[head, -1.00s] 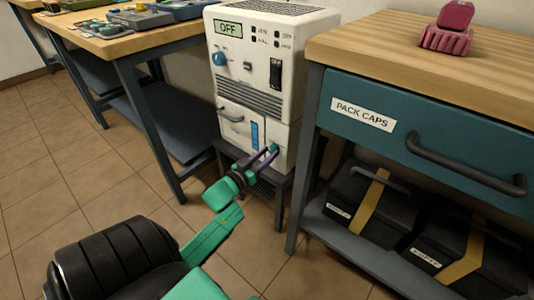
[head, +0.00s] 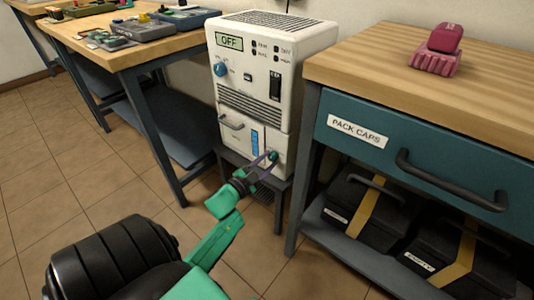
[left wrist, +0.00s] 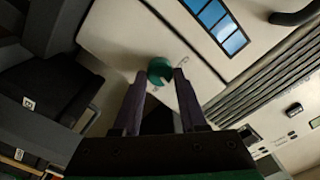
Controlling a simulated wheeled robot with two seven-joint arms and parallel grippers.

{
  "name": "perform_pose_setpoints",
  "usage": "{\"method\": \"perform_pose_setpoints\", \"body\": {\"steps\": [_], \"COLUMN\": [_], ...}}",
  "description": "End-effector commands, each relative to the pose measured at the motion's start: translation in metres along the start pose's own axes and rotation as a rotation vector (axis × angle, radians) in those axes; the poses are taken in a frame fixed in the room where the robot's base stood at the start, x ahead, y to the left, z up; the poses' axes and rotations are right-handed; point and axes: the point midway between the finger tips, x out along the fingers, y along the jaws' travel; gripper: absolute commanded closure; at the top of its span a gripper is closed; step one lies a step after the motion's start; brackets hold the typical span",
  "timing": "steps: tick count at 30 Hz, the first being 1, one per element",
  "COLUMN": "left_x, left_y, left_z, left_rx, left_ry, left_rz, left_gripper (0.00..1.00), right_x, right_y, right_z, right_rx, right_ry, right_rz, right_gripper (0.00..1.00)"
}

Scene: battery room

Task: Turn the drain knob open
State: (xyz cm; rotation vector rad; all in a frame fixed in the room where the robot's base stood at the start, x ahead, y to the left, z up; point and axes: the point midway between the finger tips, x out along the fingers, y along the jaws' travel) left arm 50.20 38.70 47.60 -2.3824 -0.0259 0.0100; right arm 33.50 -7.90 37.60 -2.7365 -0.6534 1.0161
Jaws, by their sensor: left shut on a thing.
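The drain knob (left wrist: 160,70) is a small round green knob low on the front of a white machine (head: 266,95). In the left wrist view it sits between the fingertips of my left gripper (left wrist: 161,77), which is shut on it. A thin mark shows on the panel beside the knob. In the head view the left gripper (head: 267,161) reaches the lower right of the machine's front, and only a bit of green shows at its fingertips. How far the knob is turned cannot be told. My right gripper is not in view.
A blue level window (head: 255,141) and grey handle (head: 231,123) are near the knob. A workbench (head: 410,75) stands close on the right, another bench (head: 150,50) on the left.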

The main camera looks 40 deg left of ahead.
Motion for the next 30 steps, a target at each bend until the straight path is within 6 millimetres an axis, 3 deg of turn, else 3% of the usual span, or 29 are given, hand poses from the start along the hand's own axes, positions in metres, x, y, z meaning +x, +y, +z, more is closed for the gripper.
{"method": "perform_pose_setpoints", "body": {"steps": [15,30], "left_x": [-0.0006,-0.0006], "left_y": [0.0027,0.0027], "left_z": [0.0016,0.0012], "left_rx": [0.440,0.601], "left_ry": [-0.001,-0.001], "left_rz": [0.003,0.004], "left_gripper": [1.00,1.00], "right_x": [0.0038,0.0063], "right_y": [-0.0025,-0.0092], "right_z": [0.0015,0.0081], "right_rx": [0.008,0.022], "right_ry": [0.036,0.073], "right_rz": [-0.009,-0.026], "right_gripper": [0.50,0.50]}}
